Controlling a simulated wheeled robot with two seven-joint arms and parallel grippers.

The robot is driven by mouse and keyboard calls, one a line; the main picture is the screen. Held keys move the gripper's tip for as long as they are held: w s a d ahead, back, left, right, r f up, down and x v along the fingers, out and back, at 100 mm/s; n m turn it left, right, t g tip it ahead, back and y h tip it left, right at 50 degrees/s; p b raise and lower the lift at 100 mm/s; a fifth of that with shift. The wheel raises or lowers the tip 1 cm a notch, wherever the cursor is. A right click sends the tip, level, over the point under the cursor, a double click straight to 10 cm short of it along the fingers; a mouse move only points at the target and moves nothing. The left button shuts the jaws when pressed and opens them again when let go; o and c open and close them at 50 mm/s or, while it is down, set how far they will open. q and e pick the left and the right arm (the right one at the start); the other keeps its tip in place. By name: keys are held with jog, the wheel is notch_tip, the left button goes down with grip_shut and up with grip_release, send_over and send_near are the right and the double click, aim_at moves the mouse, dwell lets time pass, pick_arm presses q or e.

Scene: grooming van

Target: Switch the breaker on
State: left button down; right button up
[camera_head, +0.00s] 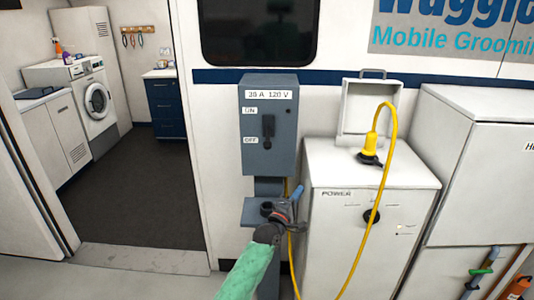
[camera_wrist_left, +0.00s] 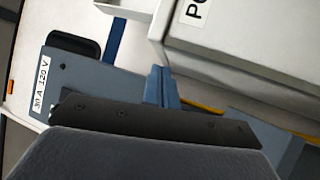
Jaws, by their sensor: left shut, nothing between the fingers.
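My left gripper (camera_head: 296,194) is shut and empty, below the box's lower right corner and apart from the lever. In the left wrist view, its blue fingertips (camera_wrist_left: 161,86) are together, and the breaker box (camera_wrist_left: 78,78) shows on the left with its label. The lever is not discernible there.
A white power cabinet (camera_head: 335,240) stands right of the gripper, with a yellow cable (camera_head: 381,180) looping down its front. A grey-blue bracket (camera_head: 252,212) is under the box, close to my gripper. A doorway opens left; the wall before the box is clear.

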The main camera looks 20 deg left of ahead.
aim_at(268, 136)
pick_arm(q)
jog(key=s+a+r+n+t+y, duration=0.2)
jog(key=a+n+y, duration=0.3)
jog(key=n, duration=0.7)
jog(key=s+a+r+n+t+y, duration=0.2)
jog(key=a+r+n+t+y, duration=0.1)
jog(key=n+y, duration=0.6)
jog(key=a+n+t, duration=0.1)
jog(key=n, duration=0.2)
jog(key=shift+a+r+n+y, duration=0.2)
jog(key=shift+a+n+y, duration=0.1)
jog(key=shift+a+n, duration=0.1)
pick_arm(e)
jog(key=shift+w+f, duration=0.3)
jog(key=shift+f, duration=0.45)
pick_arm(q)
jog(key=shift+w, duration=0.1)
pick_arm(e)
jog(key=shift+f, duration=0.1)
pick_arm(q)
jog(key=shift+p+x, duration=2.4)
jog(key=shift+x, duration=2.55)
pick_arm(e)
jog(key=s+d+f, duration=0.2)
jog(key=s+f, duration=0.1)
jog(key=f, duration=1.4)
jog(key=shift+s+d+f, duration=0.15)
jog(key=shift+f, duration=0.05)
